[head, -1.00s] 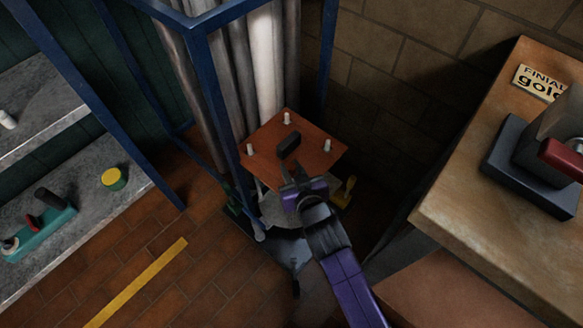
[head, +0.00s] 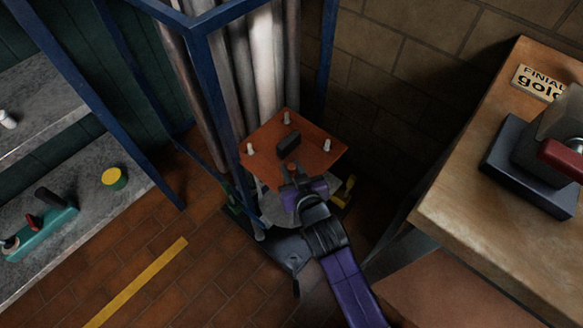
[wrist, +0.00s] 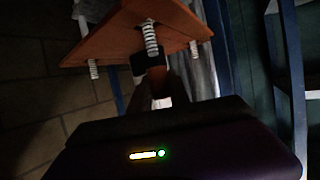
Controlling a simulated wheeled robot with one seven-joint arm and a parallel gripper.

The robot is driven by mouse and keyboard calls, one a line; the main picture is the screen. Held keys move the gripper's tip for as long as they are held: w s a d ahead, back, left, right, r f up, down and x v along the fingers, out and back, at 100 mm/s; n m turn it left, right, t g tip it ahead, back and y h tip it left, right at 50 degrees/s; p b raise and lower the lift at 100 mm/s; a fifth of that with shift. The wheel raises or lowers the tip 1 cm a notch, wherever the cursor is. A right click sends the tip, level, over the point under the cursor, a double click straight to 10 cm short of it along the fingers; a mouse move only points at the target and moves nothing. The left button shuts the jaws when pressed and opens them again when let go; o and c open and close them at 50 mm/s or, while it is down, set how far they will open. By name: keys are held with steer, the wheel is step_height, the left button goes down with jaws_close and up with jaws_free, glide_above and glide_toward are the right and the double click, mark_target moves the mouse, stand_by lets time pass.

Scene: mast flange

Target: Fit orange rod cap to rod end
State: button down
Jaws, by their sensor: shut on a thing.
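My gripper (head: 290,173) is at the near corner of the square orange-brown plate (head: 270,162). It is shut on a small orange cap (head: 291,167), which also shows between the fingers in the wrist view (wrist: 157,77). In the wrist view the nearest striped rod end (wrist: 151,38) stands out from the plate (wrist: 110,40) and is roughly in line with the cap. I cannot tell whether they touch. Pale rod ends show at the plate's far (head: 287,118), left (head: 249,149) and right (head: 327,146) corners. The near rod is hidden in the head view.
A dark block (head: 289,141) lies on the plate. Blue frame posts (head: 199,95) and grey pipes (head: 265,70) stand close behind and left. A workbench (head: 450,200) with a dark-based device is at right. Grey shelves (head: 95,205) are at left.

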steer(key=shift+f+b, duration=1.55)
steer(key=shift+f, duration=0.55)
steer(key=c, duration=1.1)
jaws_free()
steer(key=shift+c, duration=0.2)
steer(key=p+v, duration=0.2)
steer(key=v, duration=0.6)
